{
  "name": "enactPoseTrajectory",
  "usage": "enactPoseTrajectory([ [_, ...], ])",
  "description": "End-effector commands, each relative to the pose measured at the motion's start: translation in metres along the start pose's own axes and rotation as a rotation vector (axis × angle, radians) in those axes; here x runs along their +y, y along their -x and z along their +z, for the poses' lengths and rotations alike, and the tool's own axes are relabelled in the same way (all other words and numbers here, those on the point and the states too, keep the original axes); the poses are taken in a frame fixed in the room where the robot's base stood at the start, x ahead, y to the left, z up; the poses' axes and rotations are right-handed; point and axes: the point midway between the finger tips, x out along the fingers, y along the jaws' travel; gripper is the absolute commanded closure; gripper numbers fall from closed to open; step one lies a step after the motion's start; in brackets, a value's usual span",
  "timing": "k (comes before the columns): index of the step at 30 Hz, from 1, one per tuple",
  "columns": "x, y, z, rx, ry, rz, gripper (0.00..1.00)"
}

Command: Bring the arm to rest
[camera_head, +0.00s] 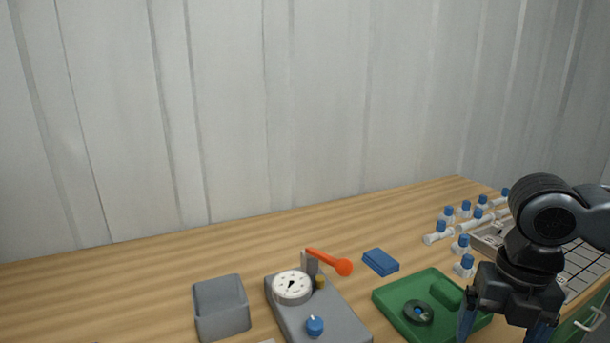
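My arm reaches in from the right edge of the head view, with its dark wrist above the right part of the wooden table. My gripper (503,328) points down, its two blue-tipped fingers spread apart beside the right side of a green tray. The fingertips run to the bottom edge of the picture. I see nothing between the fingers.
The green tray (388,301) holds a dark ring-shaped part (410,311). Left of it are a grey device with a gauge (292,288) and an orange lever (328,261), a blue block (380,262) and a grey bin (221,308). Several blue-capped vessels (437,234) stand behind the arm.

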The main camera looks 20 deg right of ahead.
Motion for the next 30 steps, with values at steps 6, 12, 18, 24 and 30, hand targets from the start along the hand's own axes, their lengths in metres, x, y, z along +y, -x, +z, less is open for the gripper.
enactPoseTrajectory([
  [6,0.028,0.001,-0.004,-0.008,-0.003,0.076,0.09],
  [12,0.066,0.005,-0.009,-0.014,-0.011,0.182,0.09],
  [18,0.12,0.017,-0.022,-0.009,-0.032,0.347,0.09],
  [24,0.195,0.043,-0.045,0.029,-0.085,0.6,0.09],
  [30,0.276,0.095,-0.079,0.146,-0.211,0.946,0.09],
])
